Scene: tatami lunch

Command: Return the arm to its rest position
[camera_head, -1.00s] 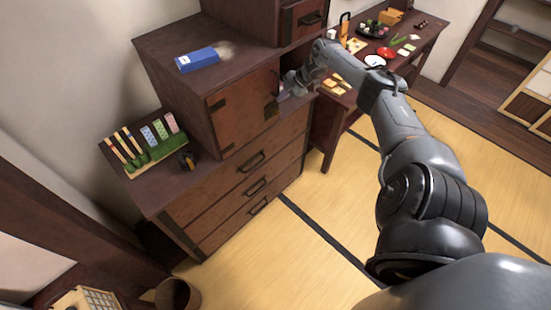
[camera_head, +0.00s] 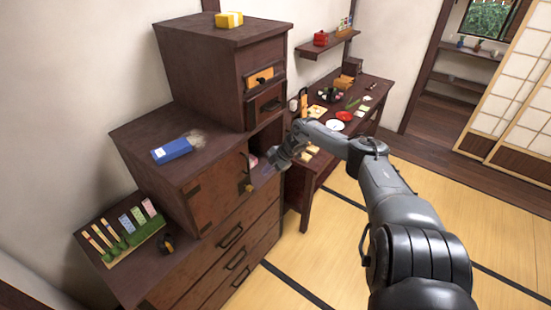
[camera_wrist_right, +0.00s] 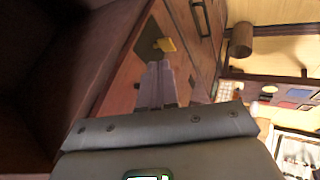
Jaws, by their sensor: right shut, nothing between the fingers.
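My right arm (camera_head: 395,205) reaches from the lower right toward the stepped wooden chest. My right gripper (camera_head: 273,158) is at the open compartment beside the chest's wooden door (camera_head: 217,195). In the right wrist view its fingers (camera_wrist_right: 160,85) are together with nothing between them. A yellowish knob (camera_wrist_right: 165,45) on a wooden face shows just beyond the fingertips; I cannot tell whether they touch it. Something pinkish in the compartment is partly hidden by the gripper. My left gripper is not in view.
A blue box (camera_head: 171,151) lies on the chest's middle step, and a yellow box (camera_head: 229,19) stands on top. A rack with coloured strips (camera_head: 125,232) sits on the lower step. A side table (camera_head: 372,88) holds food and dishes. The tatami floor (camera_head: 330,240) is clear.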

